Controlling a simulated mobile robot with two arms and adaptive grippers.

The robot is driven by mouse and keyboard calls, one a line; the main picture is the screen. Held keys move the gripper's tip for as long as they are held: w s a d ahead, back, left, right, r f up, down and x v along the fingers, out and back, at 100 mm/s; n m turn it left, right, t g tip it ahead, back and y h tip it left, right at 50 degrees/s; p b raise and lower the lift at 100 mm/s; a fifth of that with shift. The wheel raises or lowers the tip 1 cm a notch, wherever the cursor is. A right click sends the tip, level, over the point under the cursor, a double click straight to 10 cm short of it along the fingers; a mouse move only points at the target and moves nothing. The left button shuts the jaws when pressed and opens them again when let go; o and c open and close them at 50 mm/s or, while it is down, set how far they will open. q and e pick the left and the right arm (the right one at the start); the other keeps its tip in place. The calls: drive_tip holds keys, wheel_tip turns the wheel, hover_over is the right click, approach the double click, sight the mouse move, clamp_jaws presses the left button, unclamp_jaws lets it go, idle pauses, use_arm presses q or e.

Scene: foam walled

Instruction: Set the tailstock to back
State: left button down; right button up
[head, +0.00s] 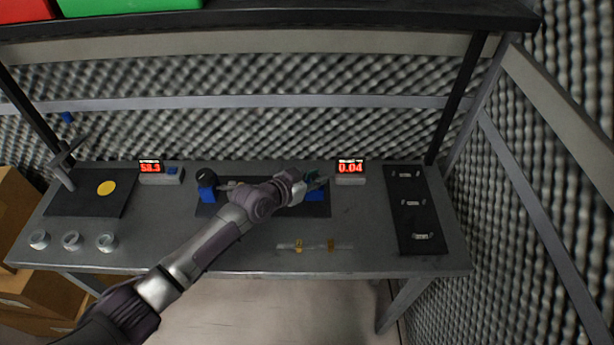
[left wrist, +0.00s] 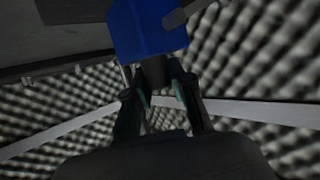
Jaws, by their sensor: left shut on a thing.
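The tailstock (head: 315,195) is a small blue block at the right end of a black base plate (head: 263,211) on the bench. In the left wrist view the blue tailstock (left wrist: 146,32) fills the top middle, with a dark stub (left wrist: 155,72) on it. My left gripper (head: 312,182) is at the tailstock and partly covers it. In the left wrist view its two greenish fingers (left wrist: 165,88) are shut on the dark stub. A second blue block (head: 207,194) with a black round part stands at the plate's left end. My right gripper is not in view.
Displays reading 58.3 (head: 151,167) and 0.04 (head: 350,168) stand behind the plate. A black panel with several handles (head: 412,203) lies right. Several metal rings (head: 72,241) sit front left. A clear strip (head: 314,246) lies in front. A shelf (head: 270,17) hangs above.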

use_arm(q)
drive_tip(key=shift+d, duration=0.4)
drive_tip(key=c, duration=1.5)
unclamp_jaws()
drive_tip(key=o, duration=0.5)
drive_tip(key=shift+d, duration=0.15)
drive_tip(key=shift+s+a+r, duration=0.1)
drive_tip(key=shift+s+a, duration=0.15)
drive_tip(key=shift+a, duration=0.15)
drive_tip(key=v, duration=1.1)
drive_tip(key=shift+s+r, duration=0.1)
